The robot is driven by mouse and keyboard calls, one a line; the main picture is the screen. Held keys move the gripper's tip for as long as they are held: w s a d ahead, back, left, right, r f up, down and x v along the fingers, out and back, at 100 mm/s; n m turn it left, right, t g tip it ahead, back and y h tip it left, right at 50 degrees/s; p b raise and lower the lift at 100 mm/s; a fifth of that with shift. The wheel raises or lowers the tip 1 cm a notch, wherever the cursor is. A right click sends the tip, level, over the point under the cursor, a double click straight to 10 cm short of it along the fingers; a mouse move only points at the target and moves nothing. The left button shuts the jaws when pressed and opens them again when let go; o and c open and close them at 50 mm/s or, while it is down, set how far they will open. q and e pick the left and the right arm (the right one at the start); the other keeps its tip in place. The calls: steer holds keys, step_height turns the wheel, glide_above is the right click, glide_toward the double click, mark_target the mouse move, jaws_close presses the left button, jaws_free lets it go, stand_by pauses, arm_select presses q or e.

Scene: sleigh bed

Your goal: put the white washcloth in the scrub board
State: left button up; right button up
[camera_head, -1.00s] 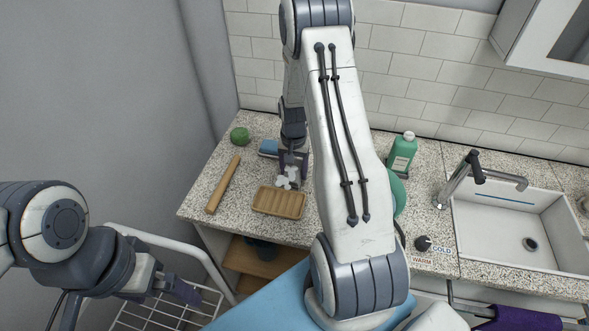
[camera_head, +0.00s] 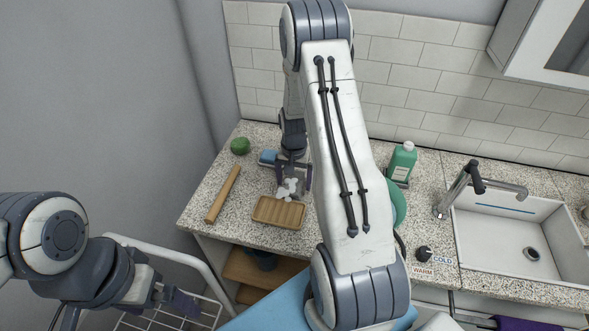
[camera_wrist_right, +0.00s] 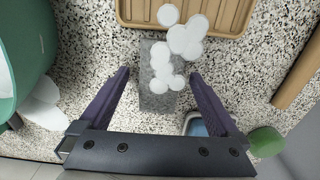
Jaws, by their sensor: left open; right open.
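The scrub board (camera_head: 278,213) is a tan, ribbed wooden board on the speckled counter; its edge shows in the right wrist view (camera_wrist_right: 228,20). A white cluster of round, lumpy pieces (camera_head: 287,190) lies beside it, and I take it for the washcloth. In the right wrist view the white cluster (camera_wrist_right: 184,38) lies partly over a grey block (camera_wrist_right: 157,90) and overlaps the board's near edge. My right gripper (camera_wrist_right: 158,76) is open, its fingers on either side of the block and touching neither. My left gripper (camera_head: 176,298) is open and empty, near a white wire rack.
A wooden rod (camera_head: 223,194), a green round item (camera_head: 240,146) and a blue item (camera_head: 268,157) lie around the board. A green bottle (camera_head: 402,163) and the sink (camera_head: 505,240) stand right. My right arm hides the counter's middle.

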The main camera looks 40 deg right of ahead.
step_height(320, 180, up, 11)
steer(key=b, duration=0.2)
steer(key=shift+o, duration=0.2)
steer(key=shift+r, duration=0.2)
steer(key=p, duration=0.6)
glide_above(294, 180)
step_height(294, 180, down, 6)
steer(key=shift+r, duration=0.25)
step_height(294, 180, down, 5)
steer(key=p, duration=0.2)
steer(key=shift+d+p, duration=0.15)
steer(key=shift+p, duration=0.25)
steer(key=shift+f, duration=0.4)
